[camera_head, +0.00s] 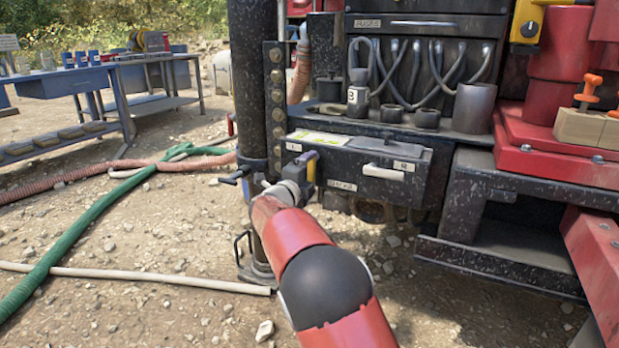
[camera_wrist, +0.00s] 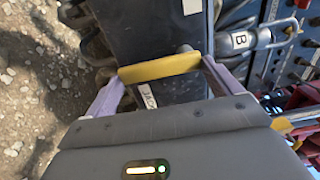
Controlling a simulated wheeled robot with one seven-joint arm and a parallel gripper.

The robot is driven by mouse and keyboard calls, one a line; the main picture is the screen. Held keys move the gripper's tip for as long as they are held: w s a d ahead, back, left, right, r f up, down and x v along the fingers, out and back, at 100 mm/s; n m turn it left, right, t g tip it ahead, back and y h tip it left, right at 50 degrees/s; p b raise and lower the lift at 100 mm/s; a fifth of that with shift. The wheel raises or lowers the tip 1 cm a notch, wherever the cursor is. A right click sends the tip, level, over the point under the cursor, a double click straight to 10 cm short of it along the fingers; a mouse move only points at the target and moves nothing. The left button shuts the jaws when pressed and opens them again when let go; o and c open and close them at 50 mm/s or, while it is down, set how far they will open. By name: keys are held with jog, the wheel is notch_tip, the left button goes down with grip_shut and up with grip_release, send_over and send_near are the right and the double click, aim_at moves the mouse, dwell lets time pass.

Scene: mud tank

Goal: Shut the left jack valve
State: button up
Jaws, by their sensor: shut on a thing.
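A dark valve box (camera_head: 345,165) is fixed to the machine beside a thick black post, with a small L label at its left and an R label at its right. My gripper (camera_head: 308,168) is at the left end of its front face. It is shut on a yellow bar, the left jack valve handle (camera_wrist: 160,68), which lies between the two fingers in the wrist view. In the head view the handle looks roughly upright and is partly hidden by my gripper. A pale right handle (camera_head: 383,172) lies nearly level.
The black post (camera_head: 252,85) stands close to the left of my gripper. Hoses hang above the box, and a red case (camera_head: 550,145) is at the right. A green hose (camera_head: 75,235) and a pale hose (camera_head: 150,277) lie on gravel.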

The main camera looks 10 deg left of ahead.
jog(key=o, duration=1.1)
jog(key=shift+s+a, duration=0.1)
jog(key=shift+s, duration=0.05)
jog(key=v, duration=0.7)
jog(key=shift+s+a, duration=0.1)
jog(key=shift+s, duration=0.15)
